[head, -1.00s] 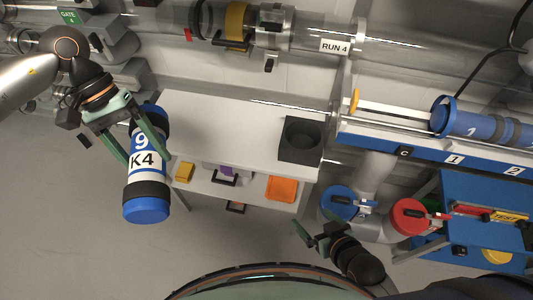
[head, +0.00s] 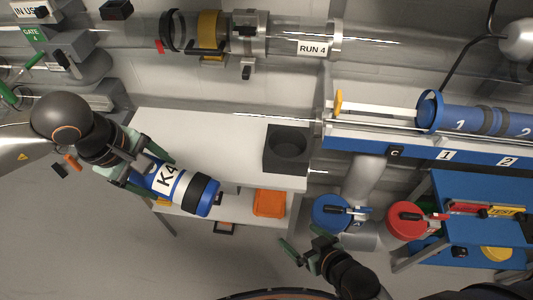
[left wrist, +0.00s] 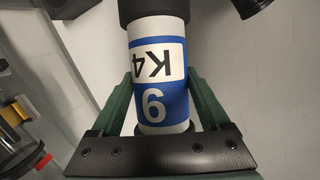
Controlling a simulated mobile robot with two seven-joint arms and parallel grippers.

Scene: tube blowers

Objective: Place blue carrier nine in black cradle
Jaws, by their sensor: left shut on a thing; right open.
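The blue carrier nine (head: 175,186) has black bands, a blue end cap and a white label reading K4. My left gripper (head: 148,170) is shut on it and holds it tilted, in front of the white table's left part. In the left wrist view the carrier (left wrist: 158,75) lies between the green fingers (left wrist: 163,95), with its 9 and K4 labels upside down. The black cradle (head: 286,150) is a square block with a round recess at the table's right end. It appears empty and stands apart from the carrier. My right gripper (head: 298,246) is open and empty below the table.
The white table (head: 200,135) is bare left of the cradle. An orange tray (head: 269,203) sits on its lower shelf. A blue rack (head: 405,150) with carrier 1 (head: 460,115) stands to the right. A clear tube marked RUN 4 (head: 312,48) runs behind.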

